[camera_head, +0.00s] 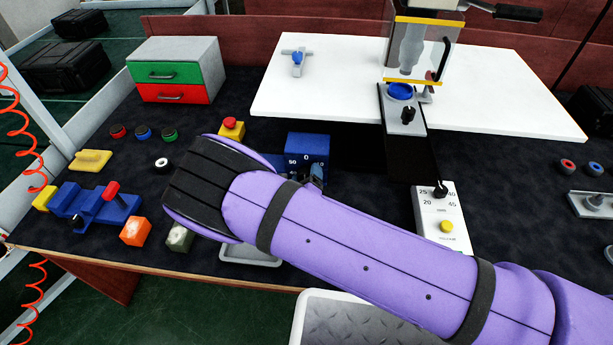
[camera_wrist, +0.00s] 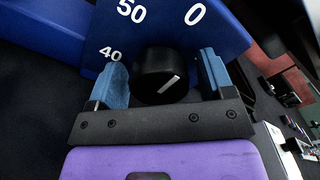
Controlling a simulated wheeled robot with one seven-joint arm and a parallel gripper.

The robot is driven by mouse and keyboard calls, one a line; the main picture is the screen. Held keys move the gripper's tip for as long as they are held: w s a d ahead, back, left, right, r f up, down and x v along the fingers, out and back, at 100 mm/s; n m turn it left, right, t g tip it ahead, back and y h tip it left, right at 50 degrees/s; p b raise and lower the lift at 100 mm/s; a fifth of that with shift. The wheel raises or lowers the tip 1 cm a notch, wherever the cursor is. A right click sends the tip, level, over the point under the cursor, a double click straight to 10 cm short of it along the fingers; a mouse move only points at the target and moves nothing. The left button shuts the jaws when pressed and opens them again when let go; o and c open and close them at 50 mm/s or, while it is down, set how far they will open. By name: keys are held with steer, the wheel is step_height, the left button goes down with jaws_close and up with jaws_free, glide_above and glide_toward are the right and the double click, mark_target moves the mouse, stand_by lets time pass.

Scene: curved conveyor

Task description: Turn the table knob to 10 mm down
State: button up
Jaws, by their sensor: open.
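A blue box (camera_head: 306,144) with a white number scale stands on the dark worktop, partly behind my arm. In the wrist view the blue box (camera_wrist: 165,25) shows "40", "50" and "0". A black round knob (camera_wrist: 163,78) with a slanted white line is on its face. The line slants from lower left to upper right. My gripper (camera_wrist: 162,66) is open, with one blue finger on each side of the knob. A gap shows beside the knob on both sides. In the head view my gripper (camera_head: 316,174) is mostly hidden by my purple arm, and so is the knob.
A white tabletop (camera_head: 330,85) with a press stand lies behind the box. A white panel (camera_head: 437,225) with a dial and yellow button stands to the right. A red-capped yellow block (camera_head: 231,129) and a blue fixture (camera_head: 90,208) are to the left. A grey tray (camera_head: 250,254) is below my arm.

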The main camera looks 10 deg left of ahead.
steer(key=c, duration=0.9)
steer(key=m, duration=0.5)
steer(key=shift+a+m, duration=0.1)
steer(key=shift+m, duration=0.2)
steer(key=m, duration=0.6)
steer(key=shift+a+f, duration=0.1)
steer(key=shift+a, duration=0.05)
steer(key=o, duration=0.9)
